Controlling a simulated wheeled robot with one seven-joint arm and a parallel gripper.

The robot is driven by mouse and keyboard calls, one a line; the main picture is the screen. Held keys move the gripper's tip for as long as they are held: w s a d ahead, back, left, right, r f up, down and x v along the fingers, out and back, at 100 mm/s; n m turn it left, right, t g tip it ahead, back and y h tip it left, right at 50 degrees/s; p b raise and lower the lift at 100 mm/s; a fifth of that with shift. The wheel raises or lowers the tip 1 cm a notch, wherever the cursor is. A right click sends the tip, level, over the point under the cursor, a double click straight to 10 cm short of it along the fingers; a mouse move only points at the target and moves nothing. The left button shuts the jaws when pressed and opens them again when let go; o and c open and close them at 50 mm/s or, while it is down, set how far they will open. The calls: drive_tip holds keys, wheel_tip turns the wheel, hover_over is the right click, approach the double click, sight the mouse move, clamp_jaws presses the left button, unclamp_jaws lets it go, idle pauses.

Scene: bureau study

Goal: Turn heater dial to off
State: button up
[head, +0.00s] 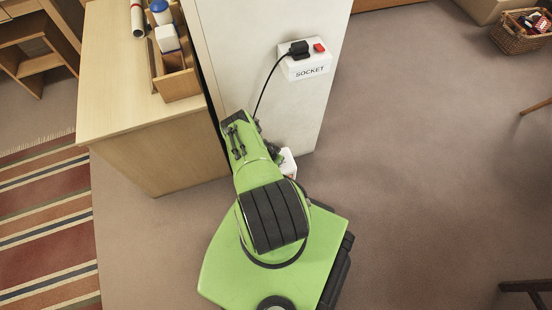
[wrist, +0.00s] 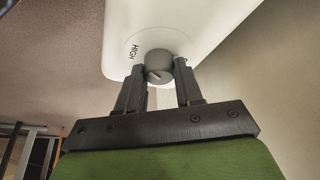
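The heater (wrist: 205,20) is a white box with rounded corners in the wrist view. Its grey round dial (wrist: 158,66) carries a light pointer mark, and the word HIGH is printed to its left. No OFF mark shows. My gripper (wrist: 160,75) has its two dark fingers apart, one on each side of the dial. I cannot tell whether the fingers touch it. In the head view a small part of the heater (head: 288,163) shows beside my green arm, which hides the dial and my gripper.
A white panel carries a wall socket (head: 304,65) with a black plug, a red switch and a cable running down behind my arm. A wooden desk (head: 115,85) holding an organiser (head: 178,83) stands left. A basket (head: 520,36) lies far right. The carpet between is clear.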

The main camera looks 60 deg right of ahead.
drive_tip(key=c, duration=0.4)
drive_tip(key=shift+n, duration=0.4)
drive_tip(key=n+t, duration=0.1)
drive_tip(key=n, duration=0.1)
drive_tip(key=n+t, duration=0.1)
drive_tip(key=n, duration=0.1)
drive_tip(key=shift+s+n, duration=0.2)
drive_tip(key=shift+n, duration=0.1)
drive_tip(key=n+t, duration=0.1)
drive_tip(key=n, duration=0.1)
drive_tip(key=n+t, duration=0.1)
drive_tip(key=n, duration=0.2)
drive_tip(key=shift+s+d+y, duration=0.1)
drive_tip(key=shift+y, duration=0.3)
drive_tip(key=n+y, duration=0.1)
drive_tip(key=n, duration=0.2)
drive_tip(key=n+t+y, duration=0.1)
drive_tip(key=n, duration=0.2)
drive_tip(key=shift+s+d+n+t, duration=0.1)
drive_tip(key=shift+d+n+t, duration=0.1)
drive_tip(key=shift+n+t, duration=0.15)
drive_tip(key=n+y, duration=0.2)
drive_tip(key=n, duration=0.3)
drive_tip(key=shift+d, duration=0.1)
drive_tip(key=shift+n, duration=0.35)
